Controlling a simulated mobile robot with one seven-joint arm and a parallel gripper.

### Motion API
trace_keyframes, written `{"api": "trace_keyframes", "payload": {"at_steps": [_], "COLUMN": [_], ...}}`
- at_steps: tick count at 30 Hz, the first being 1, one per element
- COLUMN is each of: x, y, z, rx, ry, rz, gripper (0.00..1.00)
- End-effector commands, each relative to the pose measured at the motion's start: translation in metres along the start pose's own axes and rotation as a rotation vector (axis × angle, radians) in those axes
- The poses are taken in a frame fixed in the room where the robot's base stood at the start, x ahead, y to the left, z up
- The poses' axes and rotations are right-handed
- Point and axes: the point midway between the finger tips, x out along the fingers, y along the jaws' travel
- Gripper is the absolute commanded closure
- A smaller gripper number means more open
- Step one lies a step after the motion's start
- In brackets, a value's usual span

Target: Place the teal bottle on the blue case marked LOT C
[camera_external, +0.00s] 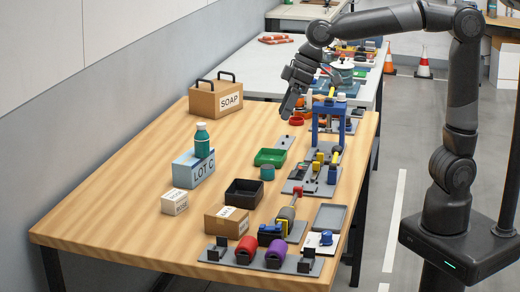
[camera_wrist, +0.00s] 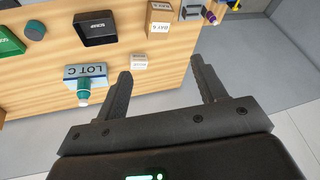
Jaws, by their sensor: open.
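The teal bottle (camera_external: 202,143) with a white cap stands upright on top of the blue case (camera_external: 190,172) marked LOT C, toward the left of the wooden table. In the wrist view the bottle (camera_wrist: 83,90) shows cap toward me, over the blue case (camera_wrist: 98,73). My gripper (camera_external: 287,112) is well away from them, up and to the right in the external view. In the wrist view its two fingers (camera_wrist: 160,72) are spread apart with nothing between them; the bottle and case lie left of them.
A small white box (camera_external: 174,202) sits close in front of the case. A black tray (camera_external: 243,193), a green tray (camera_external: 270,157) and a cardboard box (camera_external: 227,221) stand to the right. A SOAP box (camera_external: 216,97) is behind. The table's left front corner is clear.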

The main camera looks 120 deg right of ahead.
Motion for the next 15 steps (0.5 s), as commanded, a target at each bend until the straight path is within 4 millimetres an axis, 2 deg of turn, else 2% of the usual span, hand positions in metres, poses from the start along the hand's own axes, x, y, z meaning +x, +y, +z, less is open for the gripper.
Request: {"api": "trace_keyframes", "payload": {"at_steps": [1,6,10,15], "x": [-0.009,-0.028,-0.037,-0.04], "y": [-0.017,-0.06,-0.082,-0.093], "z": [0.021,0.094,0.153,0.222], "rx": [-0.04,-0.173,-0.277,-0.402], "ry": [0.003,0.002,0.008,0.022], "rz": [-0.019,-0.061,-0.082,-0.094], "gripper": [0.36,0.36,0.36,0.36]}}
